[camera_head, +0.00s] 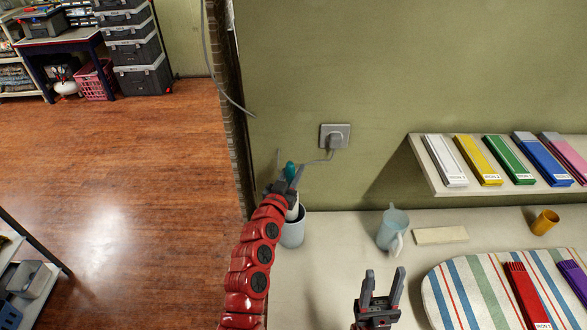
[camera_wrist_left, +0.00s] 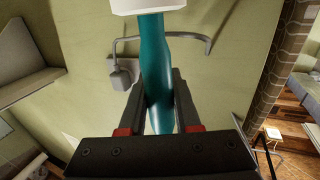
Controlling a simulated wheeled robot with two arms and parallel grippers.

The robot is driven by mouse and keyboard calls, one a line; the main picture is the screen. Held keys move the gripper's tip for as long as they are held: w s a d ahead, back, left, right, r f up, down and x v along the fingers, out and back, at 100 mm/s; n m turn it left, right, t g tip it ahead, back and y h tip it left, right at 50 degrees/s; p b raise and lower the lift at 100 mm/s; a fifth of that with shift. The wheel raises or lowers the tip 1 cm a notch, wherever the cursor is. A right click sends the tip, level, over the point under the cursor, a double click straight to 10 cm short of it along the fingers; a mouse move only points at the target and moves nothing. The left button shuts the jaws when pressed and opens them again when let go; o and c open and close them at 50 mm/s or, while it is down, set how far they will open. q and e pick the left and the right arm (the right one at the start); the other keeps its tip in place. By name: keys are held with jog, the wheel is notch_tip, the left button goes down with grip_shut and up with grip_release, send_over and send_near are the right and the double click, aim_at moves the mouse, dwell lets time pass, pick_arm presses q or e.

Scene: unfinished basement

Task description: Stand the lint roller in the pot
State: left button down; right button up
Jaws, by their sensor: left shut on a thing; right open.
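The lint roller has a teal handle (camera_head: 289,171) and a white roller head (camera_head: 292,213). My left gripper (camera_head: 284,186) is shut on the handle, which also shows between the fingers in the left wrist view (camera_wrist_left: 157,75). The roller is roughly upright, handle up, with its white head at the mouth of the grey-blue pot (camera_head: 292,234). My arm hides part of the pot, and I cannot tell how deep the head sits. My right gripper (camera_head: 381,284) is open and empty above the table front.
A light blue jug (camera_head: 393,229), a cream block (camera_head: 441,235) and an orange cup (camera_head: 545,222) stand on the table (camera_head: 330,260). A striped board (camera_head: 460,290) lies at the right. A wall shelf (camera_head: 425,165) with coloured boxes overhangs the back right. A plugged socket (camera_head: 335,136) is behind the pot.

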pick_arm(q)
notch_tip(320, 180, down, 2)
jog(key=shift+s+f+b, duration=0.15)
jog(key=shift+f+b, duration=0.1)
jog(key=shift+b, duration=0.55)
jog(key=shift+f+b, duration=2.9)
jog(key=shift+f, duration=0.9)
jog(key=c, duration=0.5)
grip_release()
jog(key=shift+c, duration=0.2)
jog(key=shift+f, duration=0.1)
